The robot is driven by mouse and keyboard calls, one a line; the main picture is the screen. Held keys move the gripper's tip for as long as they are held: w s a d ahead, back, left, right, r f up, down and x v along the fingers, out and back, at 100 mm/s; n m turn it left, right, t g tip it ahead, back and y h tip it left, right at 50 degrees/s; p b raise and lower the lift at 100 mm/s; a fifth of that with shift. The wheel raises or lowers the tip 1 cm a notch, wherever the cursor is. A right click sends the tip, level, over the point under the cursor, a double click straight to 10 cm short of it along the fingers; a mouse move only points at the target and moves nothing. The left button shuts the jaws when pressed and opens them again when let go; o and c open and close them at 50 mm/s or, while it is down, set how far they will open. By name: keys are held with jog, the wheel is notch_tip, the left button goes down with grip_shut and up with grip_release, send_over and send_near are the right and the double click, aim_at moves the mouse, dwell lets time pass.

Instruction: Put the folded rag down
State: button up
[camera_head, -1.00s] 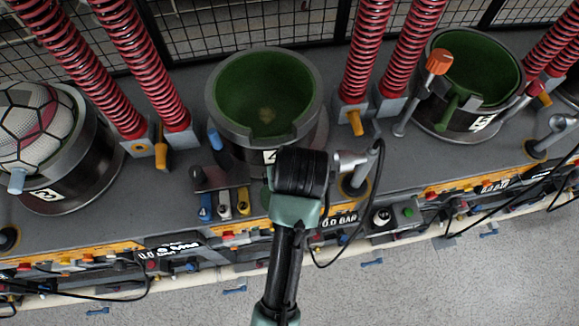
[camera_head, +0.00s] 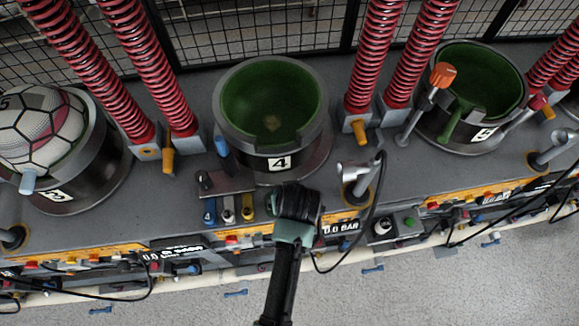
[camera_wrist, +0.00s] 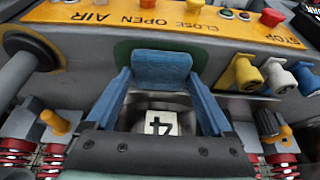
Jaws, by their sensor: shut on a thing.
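In the wrist view my gripper (camera_wrist: 161,85) has two blue fingers, shut on the blue folded rag (camera_wrist: 162,66) at their tips. Behind the rag is a dark green patch on the grey deck, partly covered by it. I cannot tell whether the rag touches the deck. In the head view my gripper (camera_head: 297,205) is over the deck's front part, just in front of cup 4. The wrist hides its fingertips and the rag there.
Cup 4 (camera_head: 227,128) is open and green inside. A ball (camera_head: 40,125) sits in the left cup. The right cup (camera_head: 521,100) holds a green tool. The orange panel (camera_wrist: 200,28) runs along the front.

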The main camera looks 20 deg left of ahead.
jog(key=o, duration=0.9)
jog(key=shift+f, duration=0.1)
jog(key=v, duration=1.2)
jog(key=shift+b, duration=0.35)
